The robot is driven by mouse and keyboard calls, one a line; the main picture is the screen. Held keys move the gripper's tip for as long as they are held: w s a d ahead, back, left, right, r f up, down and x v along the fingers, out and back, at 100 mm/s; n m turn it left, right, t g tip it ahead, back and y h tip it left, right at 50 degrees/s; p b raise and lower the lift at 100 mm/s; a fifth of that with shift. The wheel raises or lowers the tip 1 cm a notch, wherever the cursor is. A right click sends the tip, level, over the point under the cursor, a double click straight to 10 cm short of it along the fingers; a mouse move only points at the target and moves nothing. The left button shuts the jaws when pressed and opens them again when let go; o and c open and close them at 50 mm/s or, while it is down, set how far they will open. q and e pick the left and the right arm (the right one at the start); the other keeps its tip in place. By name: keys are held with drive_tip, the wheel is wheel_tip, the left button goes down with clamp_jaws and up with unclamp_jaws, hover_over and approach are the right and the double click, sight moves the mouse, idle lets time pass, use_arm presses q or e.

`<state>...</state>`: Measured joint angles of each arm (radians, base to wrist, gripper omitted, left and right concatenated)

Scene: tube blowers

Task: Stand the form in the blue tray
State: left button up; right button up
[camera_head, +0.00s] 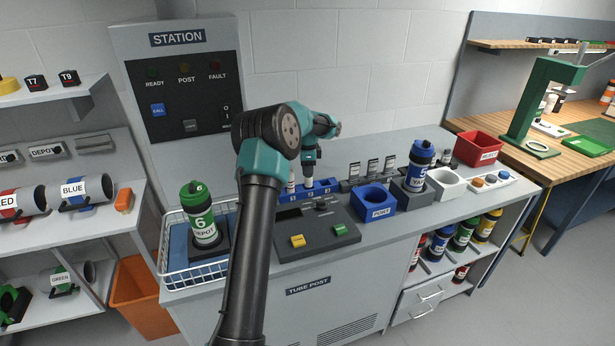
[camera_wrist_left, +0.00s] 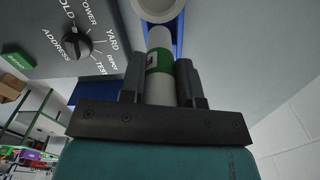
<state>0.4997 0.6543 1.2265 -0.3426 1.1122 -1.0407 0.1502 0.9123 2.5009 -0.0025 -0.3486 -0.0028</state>
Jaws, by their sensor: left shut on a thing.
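My left gripper (camera_head: 310,163) points down over a low blue rack (camera_head: 323,189) with small white labels at the back of the bench. It is shut on a white rolled form with a green band (camera_wrist_left: 159,62), its two fingers on either side of it. The form's white lower part shows below the fingers in the head view (camera_head: 308,183), at the rack. I cannot tell whether its foot is seated in the rack. A square blue tray (camera_head: 377,211) with a white label stands on the bench to the right. My right gripper is not in view.
A control box (camera_head: 318,238) with yellow and green buttons stands in front of the rack. A green canister (camera_head: 200,220) stands in the wire basket at left. A blue canister (camera_head: 418,165) stands in a grey holder right of the tray. Dark card stands (camera_head: 372,167) are behind the tray.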

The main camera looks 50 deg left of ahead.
use_arm(q)
drive_tip(key=shift+w+a, duration=0.1)
drive_tip(key=shift+w+a+f, duration=0.1)
drive_tip(key=shift+f, duration=1.65)
drive_tip(key=shift+f, duration=0.2)
drive_tip(key=o, duration=0.9)
drive_tip(key=shift+r, duration=0.15)
wheel_tip(320, 180, up, 12)
drive_tip(key=shift+r, duration=0.1)
